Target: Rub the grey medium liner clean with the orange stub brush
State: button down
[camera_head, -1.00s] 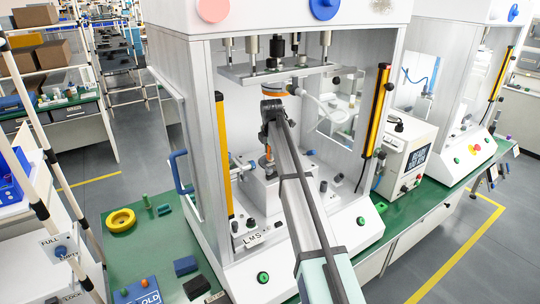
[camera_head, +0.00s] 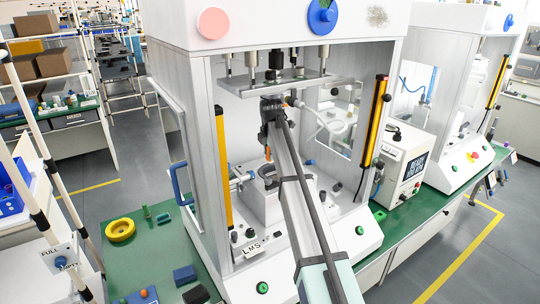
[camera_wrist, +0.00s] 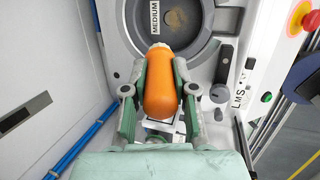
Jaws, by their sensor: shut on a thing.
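The orange stub brush (camera_wrist: 161,95) is held between the fingers of my gripper (camera_wrist: 160,75) in the wrist view. Its pale bristle end points toward the grey medium liner (camera_wrist: 195,32), a round dark-grey bowl in a lighter ring with a "MEDIUM" label. A brownish stain shows on the liner's floor. The brush end overlaps the liner's near rim in the picture; I cannot tell whether they touch. In the head view, the brush (camera_head: 268,153) shows as a small orange piece above the liner (camera_head: 260,176), which is partly hidden by my arm.
The press's upper plate (camera_head: 300,84) and rods hang close above my arm. Yellow-black side posts (camera_head: 375,120) flank the opening. A black knob (camera_wrist: 219,93) and a red button (camera_wrist: 300,18) lie right of the liner. A yellow ring (camera_head: 120,230) lies on the green bench.

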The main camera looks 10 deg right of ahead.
jog(key=shift+f, duration=0.1)
dwell(0.4)
jog(key=shift+b+x, duration=0.3)
jog(key=shift+x, duration=0.55)
jog(key=shift+s, duration=0.2)
